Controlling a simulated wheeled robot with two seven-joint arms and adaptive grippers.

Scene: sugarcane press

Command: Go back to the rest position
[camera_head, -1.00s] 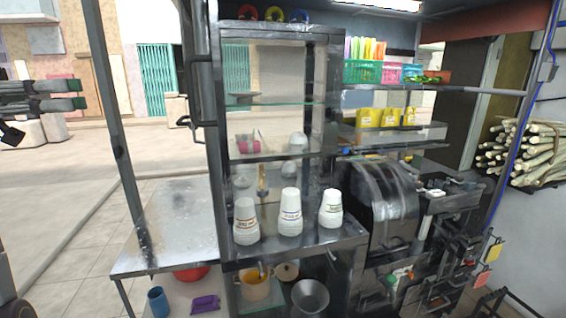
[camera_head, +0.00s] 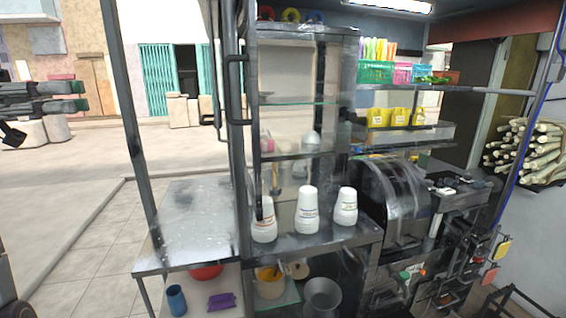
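My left gripper (camera_head: 80,96) is at the left edge of the head view, raised in front of the open paved ground. My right gripper is not in view.
The stall has a metal side table (camera_head: 195,225), a glass cabinet (camera_head: 300,30) and stacked white cups (camera_head: 307,210) on a counter. The dark press (camera_head: 393,205) stands to their right, sugarcane stalks (camera_head: 530,150) farther right. The left pavement is clear.

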